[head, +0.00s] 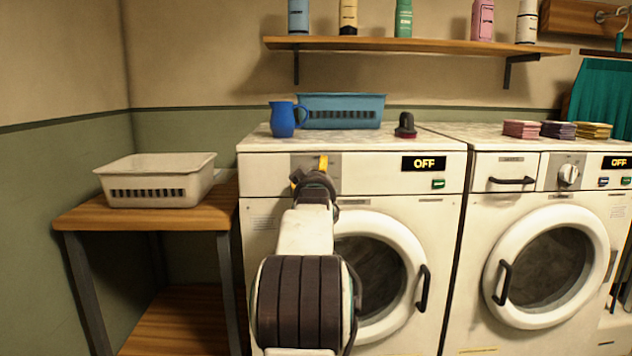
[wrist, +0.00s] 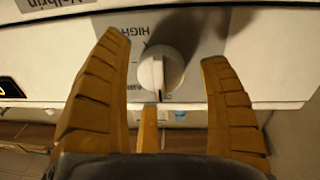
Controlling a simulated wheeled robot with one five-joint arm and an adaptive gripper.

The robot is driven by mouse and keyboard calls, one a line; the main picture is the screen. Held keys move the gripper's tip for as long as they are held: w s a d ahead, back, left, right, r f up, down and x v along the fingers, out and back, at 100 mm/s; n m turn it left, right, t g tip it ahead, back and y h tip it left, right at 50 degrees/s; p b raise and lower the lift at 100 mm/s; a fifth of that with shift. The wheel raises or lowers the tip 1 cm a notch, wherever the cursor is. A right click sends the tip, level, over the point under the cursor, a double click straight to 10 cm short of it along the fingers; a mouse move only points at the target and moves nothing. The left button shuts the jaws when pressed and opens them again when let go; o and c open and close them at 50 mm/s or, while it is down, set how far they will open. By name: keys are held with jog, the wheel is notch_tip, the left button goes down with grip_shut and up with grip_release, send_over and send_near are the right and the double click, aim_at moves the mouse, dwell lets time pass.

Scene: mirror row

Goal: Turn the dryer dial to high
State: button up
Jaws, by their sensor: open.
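My gripper (head: 309,172) is at the grey control panel of the left machine in the head view. That machine's dial is hidden behind my gripper there. In the wrist view the dial (wrist: 160,72) is a round white knob with a raised grip, on a light panel. My gripper (wrist: 165,50) is open, with one orange finger on each side of the dial and a visible gap to both. The label HIGH (wrist: 152,28) is printed above and left of the dial. The grip's line runs roughly down the picture. The left machine's display (head: 424,163) reads OFF.
A second machine with its own dial (head: 568,175) stands on the right, also showing OFF. A blue jug (head: 283,120), a teal basket (head: 345,110) and a dark red-based object (head: 405,126) sit on the left machine. A white basket (head: 155,180) is on the wooden table.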

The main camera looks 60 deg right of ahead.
jog(key=shift+w+d, duration=0.2)
jog(key=shift+d, duration=0.2)
jog(key=c, duration=1.2)
